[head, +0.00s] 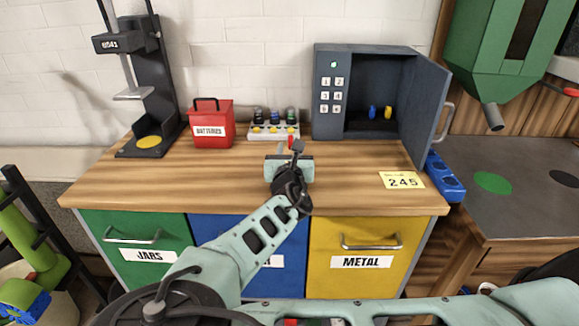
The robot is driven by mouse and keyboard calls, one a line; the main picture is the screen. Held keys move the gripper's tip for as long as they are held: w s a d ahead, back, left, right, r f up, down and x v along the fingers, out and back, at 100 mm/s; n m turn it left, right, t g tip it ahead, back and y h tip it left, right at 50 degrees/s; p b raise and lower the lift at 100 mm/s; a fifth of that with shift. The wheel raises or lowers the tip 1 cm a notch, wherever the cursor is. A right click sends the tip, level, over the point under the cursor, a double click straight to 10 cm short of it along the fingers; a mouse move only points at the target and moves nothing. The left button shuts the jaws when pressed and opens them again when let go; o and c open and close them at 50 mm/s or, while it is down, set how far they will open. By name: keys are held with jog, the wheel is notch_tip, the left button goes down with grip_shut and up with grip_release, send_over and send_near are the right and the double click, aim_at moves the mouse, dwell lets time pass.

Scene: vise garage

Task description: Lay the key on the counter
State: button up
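My gripper (291,148) is near the middle of the counter, pointing toward the back wall. A small red piece (291,141) shows between its fingertips, which look closed on it. It appears to be the key, but it is tiny and partly hidden by the fingers. The wooden counter (235,180) lies under my gripper, and the key appears above its surface. I cannot tell the exact height.
An open grey safe (328,120) with blue and yellow items inside stands back right, its door swung right. A red batteries box (211,125), a tray of small jars (273,131) and a black press (148,85) stand behind. A 245 note (402,180) lies front right. The left front counter is clear.

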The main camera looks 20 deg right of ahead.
jog(key=b+v, duration=0.1)
jog(key=v, duration=0.7)
jog(key=shift+s, duration=0.4)
